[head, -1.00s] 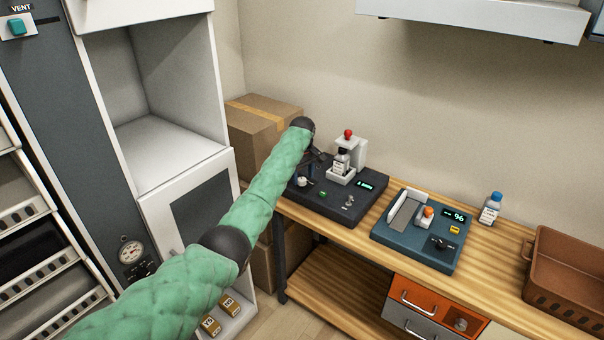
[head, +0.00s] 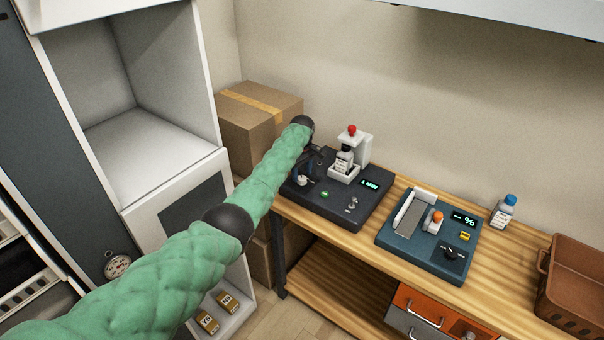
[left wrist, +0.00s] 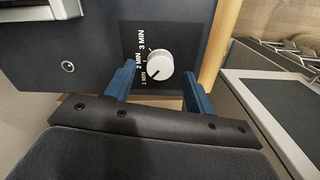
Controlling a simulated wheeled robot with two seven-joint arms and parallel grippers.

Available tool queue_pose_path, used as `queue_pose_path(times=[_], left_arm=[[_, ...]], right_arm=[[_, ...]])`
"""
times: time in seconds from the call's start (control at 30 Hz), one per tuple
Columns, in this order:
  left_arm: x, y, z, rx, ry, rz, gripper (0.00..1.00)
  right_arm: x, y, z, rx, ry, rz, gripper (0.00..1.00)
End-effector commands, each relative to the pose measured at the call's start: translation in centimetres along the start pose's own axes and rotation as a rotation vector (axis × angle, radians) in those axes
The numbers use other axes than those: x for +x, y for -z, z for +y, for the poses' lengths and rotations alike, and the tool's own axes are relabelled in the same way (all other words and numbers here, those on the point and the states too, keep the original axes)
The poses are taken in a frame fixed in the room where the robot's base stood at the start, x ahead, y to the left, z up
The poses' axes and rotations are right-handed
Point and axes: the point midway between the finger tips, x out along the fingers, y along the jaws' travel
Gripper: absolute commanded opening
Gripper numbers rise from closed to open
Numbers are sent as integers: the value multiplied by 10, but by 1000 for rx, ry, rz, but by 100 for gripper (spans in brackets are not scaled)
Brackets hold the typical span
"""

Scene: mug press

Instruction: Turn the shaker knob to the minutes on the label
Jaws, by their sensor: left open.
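The dark shaker (head: 330,205) stands at the left end of the bench. A small bottle (head: 344,163) with a label too small to read sits in its white holder. Its white knob (left wrist: 159,66) faces the left wrist camera, with 1 MIN, 2 MIN and 3 MIN printed around it. The knob's dark mark points lower left, towards 1 MIN. The shaker's display (head: 370,184) seems to read 1 MIN. My left gripper (left wrist: 158,74) is open, its blue fingers on either side of the knob with gaps visible. My right gripper is not in view.
A brown basket (head: 572,290) is at the far right. Cardboard boxes (head: 258,120) and a white cabinet (head: 170,185) stand left of the shaker.

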Motion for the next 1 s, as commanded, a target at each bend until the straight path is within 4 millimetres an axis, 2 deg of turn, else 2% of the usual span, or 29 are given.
queue_pose_path(times=[0.2, 0.53, 0.57, 0.7, 0.8, 1.0], left_arm=[[18, 0, 0, 0, 0, -1, 54], [22, 0, 0, 0, -1, 0, 54], [22, 0, 0, 0, -1, 0, 52], [22, 0, 0, 0, -1, 0, 25], [22, 0, 0, 0, -1, 0, 9], [21, 0, 1, 10, -2, 0, 9]], right_arm=[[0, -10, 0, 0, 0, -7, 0], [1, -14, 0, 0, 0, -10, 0], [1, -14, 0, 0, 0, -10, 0], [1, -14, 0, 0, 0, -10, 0], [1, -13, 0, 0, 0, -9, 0], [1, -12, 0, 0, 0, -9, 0]])
